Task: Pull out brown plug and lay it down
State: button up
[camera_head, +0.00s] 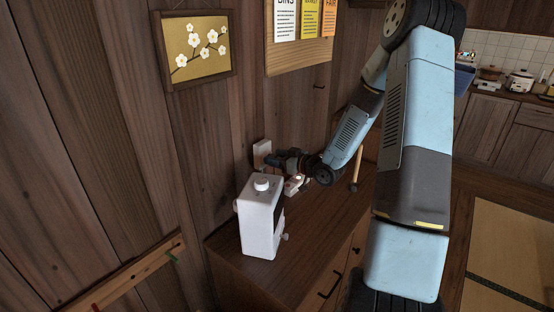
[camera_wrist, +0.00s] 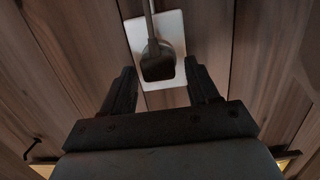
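The dark brown plug (camera_wrist: 157,65) sits in a white wall plate (camera_wrist: 175,28) in the wrist view, with its cord running up out of the picture. My gripper (camera_wrist: 161,75) is open, with one finger on each side of the plug and visible gaps between. I cannot tell how deep the fingertips reach along the plug. In the head view the wall plate (camera_head: 261,152) is on the wooden wall, and my gripper (camera_head: 280,160) is right in front of it. The plug is hidden there behind the gripper.
A white appliance (camera_head: 260,222) stands on the brown cabinet (camera_head: 310,238) in front of my gripper. A small white item (camera_head: 297,185) lies under my wrist, and a wooden-handled thing (camera_head: 356,165) is to the right. The cabinet top between the appliance and its front edge is mostly clear.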

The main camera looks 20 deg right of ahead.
jog(key=c, duration=1)
jog(key=shift+o, duration=0.2)
jog(key=f+v, duration=0.1)
jog(key=v, duration=0.5)
dwell(1.5)
jog(key=shift+r, duration=0.1)
jog(key=w+d+f+g+h, duration=0.1)
jog(key=d+f+g, duration=0.1)
jog(key=d+f, duration=0.5)
jog(key=w+d+f+g+h, duration=0.1)
jog(key=d+f, duration=0.3)
jog(key=d, duration=0.5)
jog(key=shift+a+f, duration=0.1)
jog(key=shift+f, duration=3.35)
